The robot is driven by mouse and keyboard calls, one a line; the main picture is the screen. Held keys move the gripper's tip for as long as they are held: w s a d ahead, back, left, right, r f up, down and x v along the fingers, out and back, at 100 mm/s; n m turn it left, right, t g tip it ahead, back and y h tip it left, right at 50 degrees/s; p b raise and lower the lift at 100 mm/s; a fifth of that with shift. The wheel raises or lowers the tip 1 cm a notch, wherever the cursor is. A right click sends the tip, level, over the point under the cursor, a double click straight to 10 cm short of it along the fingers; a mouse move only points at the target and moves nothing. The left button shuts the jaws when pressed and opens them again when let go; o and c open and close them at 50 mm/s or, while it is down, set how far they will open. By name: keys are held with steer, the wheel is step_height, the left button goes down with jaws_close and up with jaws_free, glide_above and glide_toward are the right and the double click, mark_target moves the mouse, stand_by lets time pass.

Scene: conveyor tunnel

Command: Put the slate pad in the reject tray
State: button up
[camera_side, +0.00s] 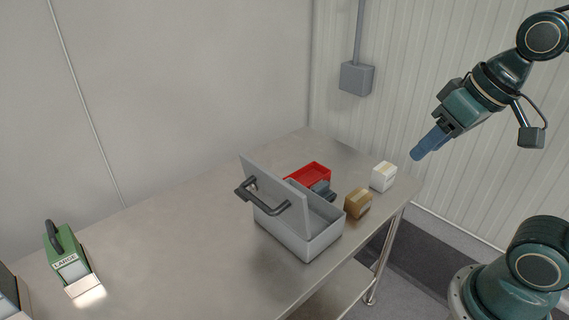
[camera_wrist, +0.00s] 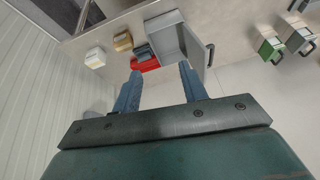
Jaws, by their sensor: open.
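A dark slate-coloured object, which looks like the slate pad (camera_side: 322,189), lies on the table beside the red tray (camera_side: 311,172), which I take to be the reject tray. The pad also shows in the wrist view (camera_wrist: 145,51), next to the red tray (camera_wrist: 148,66). Whether they touch I cannot tell. The grey box's raised lid hides part of the tray in the side view. My gripper (camera_side: 428,146) is open and empty, high above the table's right end and well apart from the pad. Its two blue fingers (camera_wrist: 160,72) show spread in the wrist view.
A grey box (camera_side: 310,238) with a raised lid and dark handle (camera_side: 262,196) stands in front of the tray. A brown box (camera_side: 358,202) and a white box (camera_side: 383,176) sit to the right. A green "LARGE" unit (camera_side: 65,250) is far left.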

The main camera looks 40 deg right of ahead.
steer(key=shift+s+d+f+n, duration=0.1)
steer(key=shift+s+f+n, duration=0.25)
steer(key=shift+s, duration=0.35)
steer(key=shift+s+d+f+n, duration=0.1)
steer(key=shift+s+f+n, duration=0.2)
steer(key=shift+s, duration=0.35)
steer(key=o, duration=0.7)
